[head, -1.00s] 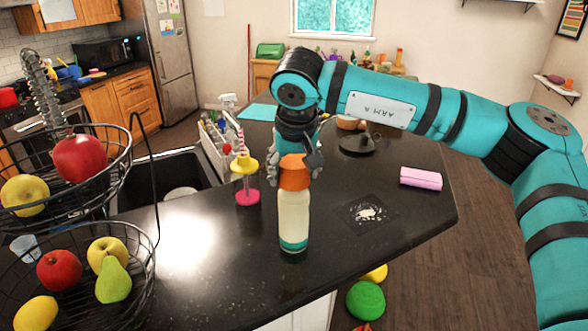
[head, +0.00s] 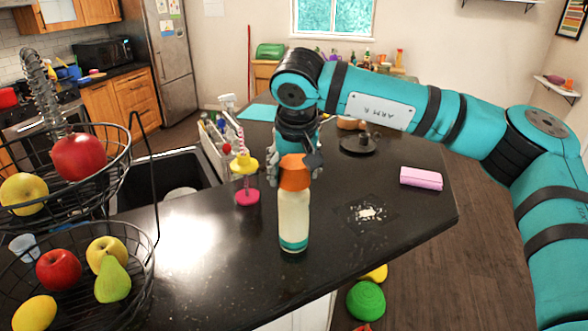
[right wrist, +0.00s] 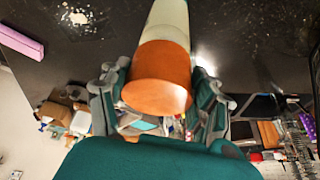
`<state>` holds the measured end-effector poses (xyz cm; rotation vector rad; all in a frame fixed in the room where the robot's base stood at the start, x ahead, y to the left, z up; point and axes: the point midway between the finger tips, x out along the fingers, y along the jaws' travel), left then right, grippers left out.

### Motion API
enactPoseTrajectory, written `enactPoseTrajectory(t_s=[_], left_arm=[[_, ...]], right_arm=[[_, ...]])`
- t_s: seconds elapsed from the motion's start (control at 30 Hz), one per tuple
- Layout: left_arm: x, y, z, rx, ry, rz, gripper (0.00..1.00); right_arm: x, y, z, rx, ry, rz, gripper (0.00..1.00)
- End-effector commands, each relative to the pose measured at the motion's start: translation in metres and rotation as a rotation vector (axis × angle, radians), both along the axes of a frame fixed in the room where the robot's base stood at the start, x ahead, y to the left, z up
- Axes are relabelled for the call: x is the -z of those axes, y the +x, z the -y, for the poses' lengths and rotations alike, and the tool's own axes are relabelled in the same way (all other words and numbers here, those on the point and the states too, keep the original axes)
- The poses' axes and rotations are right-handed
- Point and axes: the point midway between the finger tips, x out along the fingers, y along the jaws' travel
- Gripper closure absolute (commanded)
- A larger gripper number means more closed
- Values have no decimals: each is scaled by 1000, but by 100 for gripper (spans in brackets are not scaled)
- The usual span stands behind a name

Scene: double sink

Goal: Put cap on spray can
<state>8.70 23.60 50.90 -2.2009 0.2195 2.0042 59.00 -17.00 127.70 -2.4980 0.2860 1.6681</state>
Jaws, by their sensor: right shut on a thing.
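The spray can (head: 293,222), pale with a teal band at its base, stands upright on the dark counter. The orange cap (head: 294,173) sits at its top, and the two look in line with no visible gap. My right gripper (head: 295,176) is around the cap from behind and shut on it. In the right wrist view the orange cap (right wrist: 160,78) is between the two fingers, with the can's pale body (right wrist: 168,22) beyond it. The fingers hide the cap's sides in part. My left gripper is not in view.
A pink-based stand with a yellow top (head: 246,180) is left of the can. A pink sponge (head: 421,178) lies to the right, near a white spill (head: 368,213). A wire fruit basket (head: 150,262) and the sink (head: 135,190) are at left.

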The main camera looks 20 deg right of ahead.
Motion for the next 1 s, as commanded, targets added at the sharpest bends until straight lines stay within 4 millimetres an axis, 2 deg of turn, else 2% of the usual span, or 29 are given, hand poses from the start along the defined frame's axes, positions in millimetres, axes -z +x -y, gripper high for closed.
enactPoseTrajectory(t_s=[0.87,0.9,1.0], left_arm=[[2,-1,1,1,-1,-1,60],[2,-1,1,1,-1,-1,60],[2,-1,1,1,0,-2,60]], right_arm=[[1,0,0,0,1,0,53],[1,0,0,0,0,0,37],[1,0,0,0,0,0,24]])
